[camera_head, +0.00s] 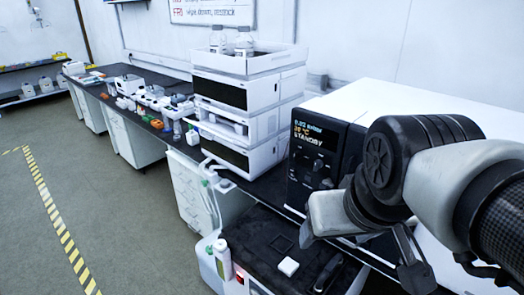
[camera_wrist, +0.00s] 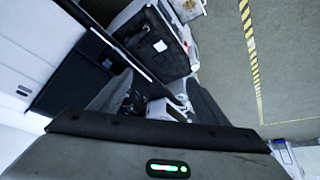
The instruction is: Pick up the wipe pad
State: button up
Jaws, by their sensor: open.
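The wipe pad (camera_head: 288,266) is a small white square lying flat on a black bench-top surface (camera_head: 262,240) in the lower middle of the head view. It also shows as a small white patch in the wrist view (camera_wrist: 160,46). My gripper (camera_wrist: 160,95) is open, with a grey finger on each side in the wrist view, and apart from the pad. In the head view my arm hangs at the right, above and to the right of the pad, and its fingertips are hard to make out.
A black-fronted instrument (camera_head: 313,160) reading STANDBY stands behind the pad. A stack of white modules (camera_head: 232,95) with bottles on top is farther back. A white-capped bottle (camera_head: 222,260) stands at the surface's left edge. The floor (camera_head: 130,215) at left is clear.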

jog(key=w+d+f+n+g+h+b, duration=0.1)
jog(key=w+f+n+h+b, duration=0.1)
jog(key=w+f+n+b, duration=0.5)
jog(key=n+g+h+b, duration=0.1)
jog(key=n+b, duration=0.8)
jog(key=n, duration=1.1)
send_over(289, 265)
jog(key=s+a, duration=0.2)
jog(key=a, duration=0.1)
notch_tip(289, 265, down, 39)
jog(key=shift+w+d+r, duration=0.1)
jog(key=shift+w+d, duration=0.05)
jog(key=shift+d+b+x, duration=0.15)
jog(key=shift+b+x, duration=0.35)
jog(key=shift+x, duration=1)
jog(key=shift+d+b+x, duration=0.2)
jog(key=shift+b+x, duration=0.25)
jog(key=shift+x, duration=1.1)
jog(key=shift+s+a+r, duration=0.1)
jog(key=shift+s, duration=0.15)
jog(key=c, duration=1.2)
notch_tip(289, 265, up, 10)
jog(key=p, duration=0.3)
